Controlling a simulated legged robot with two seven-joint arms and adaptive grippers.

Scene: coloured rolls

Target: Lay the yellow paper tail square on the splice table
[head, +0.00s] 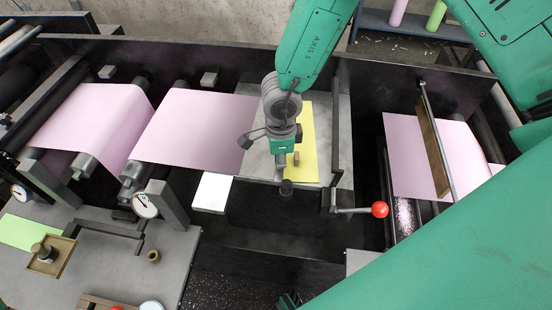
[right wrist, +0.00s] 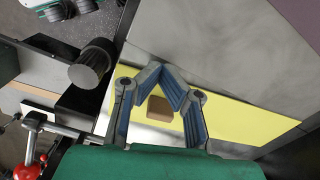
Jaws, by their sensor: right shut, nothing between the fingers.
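The yellow paper tail (head: 308,140) lies as a strip on the grey splice table (head: 334,112), right of the pink web's end. It also shows in the right wrist view (right wrist: 245,117). My right gripper (head: 289,160) reaches down from the top over the tail's near part. Its fingertips meet in the right wrist view (right wrist: 161,70), and it is shut and empty. A small brown block (right wrist: 160,108) shows between the finger linkages, against the yellow paper. My gripper hides part of the tail's left side in the head view. My left gripper cannot be made out.
The pink web (head: 195,125) runs over rollers from the left to the table. A crank with a red ball (head: 380,209) juts out to the right. A white block (head: 212,192) sits left of the knob.

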